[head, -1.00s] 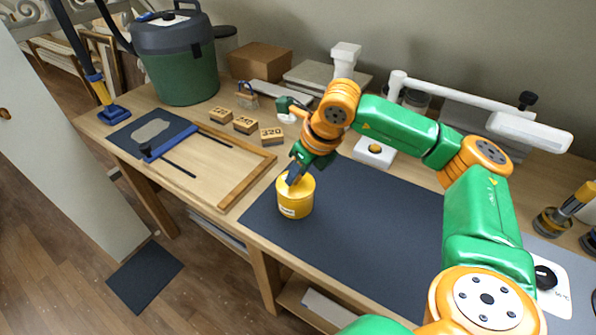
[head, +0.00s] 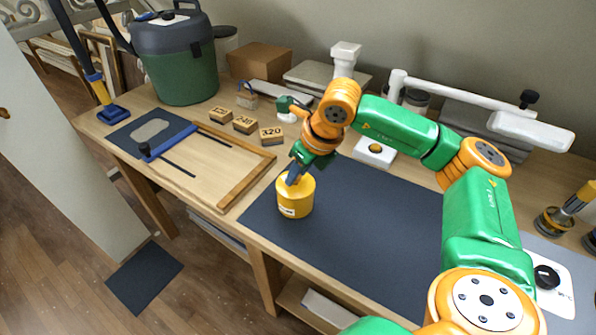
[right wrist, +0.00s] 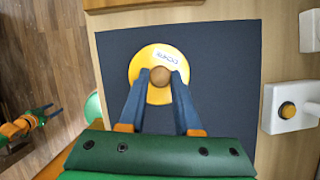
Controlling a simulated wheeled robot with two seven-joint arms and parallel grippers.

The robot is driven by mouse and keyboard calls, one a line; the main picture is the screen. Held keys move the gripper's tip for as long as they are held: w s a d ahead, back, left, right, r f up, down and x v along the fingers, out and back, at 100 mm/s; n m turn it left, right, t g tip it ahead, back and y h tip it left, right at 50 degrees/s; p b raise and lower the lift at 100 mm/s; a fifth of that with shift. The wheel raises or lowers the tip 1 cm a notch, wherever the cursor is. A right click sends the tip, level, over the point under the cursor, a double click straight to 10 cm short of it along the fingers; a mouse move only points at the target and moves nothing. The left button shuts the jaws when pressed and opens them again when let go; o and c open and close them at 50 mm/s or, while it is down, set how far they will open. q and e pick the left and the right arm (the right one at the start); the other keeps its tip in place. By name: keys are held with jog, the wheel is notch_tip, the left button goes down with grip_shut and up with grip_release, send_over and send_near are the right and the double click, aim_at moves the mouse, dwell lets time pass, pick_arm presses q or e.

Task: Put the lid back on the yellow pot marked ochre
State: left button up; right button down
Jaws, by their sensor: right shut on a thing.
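The yellow pot (head: 295,203) stands upright near the left front edge of the dark mat, with a pale label on its side. Its yellow lid (right wrist: 145,90) lies at the pot's mouth and carries a label and a round wooden knob (right wrist: 160,76). My right gripper (head: 291,181) points down over the pot, its fingers shut on the knob; this shows in the right wrist view (right wrist: 160,82). Whether the lid is fully seated cannot be told. My left gripper (right wrist: 42,116) shows small over the floor in the right wrist view; its jaws are unclear.
The dark mat (head: 370,220) is clear right of the pot. A wooden frame (head: 250,184) and several numbered blocks (head: 271,135) lie to the left. A white box with a yellow button (head: 375,152) stands behind. A green canister (head: 180,75) stands far left.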

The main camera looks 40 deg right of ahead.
dwell(0.3)
jog(key=shift+c, duration=0.2)
grip_release()
notch_tip(320, 180, up, 7)
jog(key=p, duration=0.5)
jog(key=shift+r+p, duration=0.1)
jog(key=shift+p, duration=0.25)
grip_shut()
dwell(0.4)
jog(key=shift+f, duration=0.25)
dwell(1.0)
